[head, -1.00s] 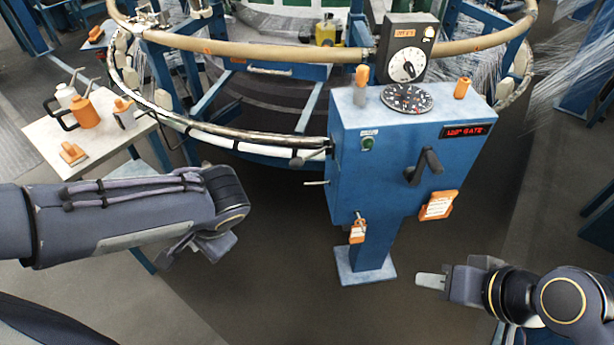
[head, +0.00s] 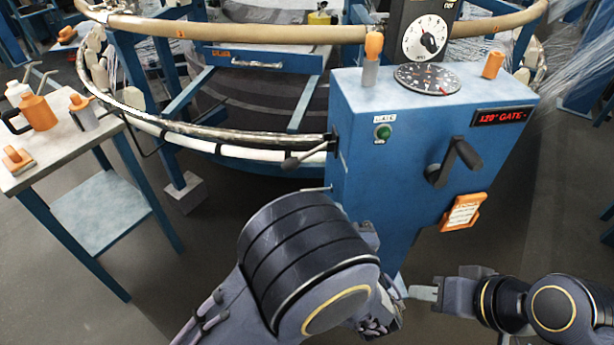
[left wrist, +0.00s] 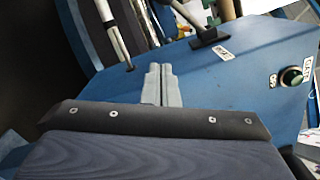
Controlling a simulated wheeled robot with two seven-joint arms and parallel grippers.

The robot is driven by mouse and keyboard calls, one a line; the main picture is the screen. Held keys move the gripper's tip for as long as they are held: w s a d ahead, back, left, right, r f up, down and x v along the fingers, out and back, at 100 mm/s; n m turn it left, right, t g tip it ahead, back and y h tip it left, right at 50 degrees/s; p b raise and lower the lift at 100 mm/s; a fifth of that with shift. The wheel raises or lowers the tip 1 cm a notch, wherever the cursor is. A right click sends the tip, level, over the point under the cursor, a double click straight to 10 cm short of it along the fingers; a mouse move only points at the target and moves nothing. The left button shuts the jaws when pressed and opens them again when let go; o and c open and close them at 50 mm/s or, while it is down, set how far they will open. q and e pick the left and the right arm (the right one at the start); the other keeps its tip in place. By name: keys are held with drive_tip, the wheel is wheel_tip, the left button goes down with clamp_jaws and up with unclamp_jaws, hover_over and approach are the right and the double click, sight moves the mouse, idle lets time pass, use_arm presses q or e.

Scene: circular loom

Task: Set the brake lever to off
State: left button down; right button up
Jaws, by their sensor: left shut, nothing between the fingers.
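The blue control cabinet (head: 400,165) stands in front of the ring. A black crank handle (head: 455,160) is on the front. In the left wrist view, a dark-based lever (left wrist: 208,36) stands by a small white label on a blue panel. My left gripper (left wrist: 160,85) is shut and empty over that panel, apart from the lever; in the head view my arm mostly hides it. My right gripper (head: 424,293) is at lower right, away from the cabinet; its opening is unclear.
A green button (head: 383,132) is on the cabinet front, with a round dial (head: 427,79) on top. An orange-framed tag (head: 463,212) hangs on the front. A side table (head: 60,140) holds orange items at left. The ring rail (head: 235,140) runs left from the cabinet.

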sight(303, 158)
use_arm(q)
drive_tip(key=shift+w, duration=0.1)
drive_tip(key=w+a+r+b, duration=0.1)
drive_tip(key=w+a+r, duration=0.1)
drive_tip(key=w+a, duration=0.4)
drive_tip(key=x, duration=0.3)
drive_tip(key=shift+w+d, duration=0.35)
